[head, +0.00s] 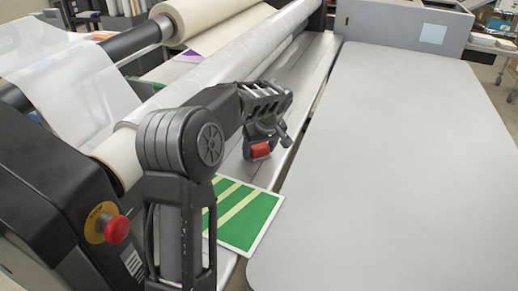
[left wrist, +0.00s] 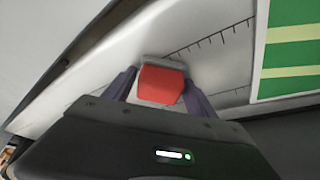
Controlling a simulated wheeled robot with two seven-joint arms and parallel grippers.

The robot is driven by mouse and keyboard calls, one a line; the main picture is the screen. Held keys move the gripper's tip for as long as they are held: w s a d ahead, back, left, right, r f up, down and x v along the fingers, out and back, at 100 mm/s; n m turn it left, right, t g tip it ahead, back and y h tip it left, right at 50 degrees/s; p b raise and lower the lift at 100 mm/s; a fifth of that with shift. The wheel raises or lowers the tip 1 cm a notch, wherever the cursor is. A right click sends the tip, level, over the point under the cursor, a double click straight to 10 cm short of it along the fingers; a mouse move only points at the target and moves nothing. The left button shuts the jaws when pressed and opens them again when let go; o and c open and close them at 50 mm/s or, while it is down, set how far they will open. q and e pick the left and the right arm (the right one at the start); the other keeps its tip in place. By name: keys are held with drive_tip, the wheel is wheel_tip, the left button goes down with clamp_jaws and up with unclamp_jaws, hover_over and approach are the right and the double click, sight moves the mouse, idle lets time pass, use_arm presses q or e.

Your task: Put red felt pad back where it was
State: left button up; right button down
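The red felt pad (head: 260,150) is between the fingers of my left gripper (head: 263,143), over the pale bed strip beside the long roller. In the left wrist view the red pad (left wrist: 161,85) sits between the two fingertips (left wrist: 160,88), which press against its sides. A grey edge shows along the pad's far end. I cannot tell whether the pad touches the surface under it. My right gripper is not in view.
A green striped sheet (head: 247,217) lies on the bed close to the gripper. The long roller (head: 230,63) runs behind my arm. A wide grey table (head: 400,150) at the right is clear. A red stop button (head: 117,229) is at the lower left.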

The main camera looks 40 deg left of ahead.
use_arm(q)
drive_tip(key=shift+o, duration=1)
drive_tip(key=shift+r, duration=0.1)
drive_tip(key=shift+r, duration=0.15)
drive_tip(key=v, duration=1.1)
drive_tip(key=shift+d+r+b, duration=0.25)
drive_tip(key=shift+r+b, duration=0.1)
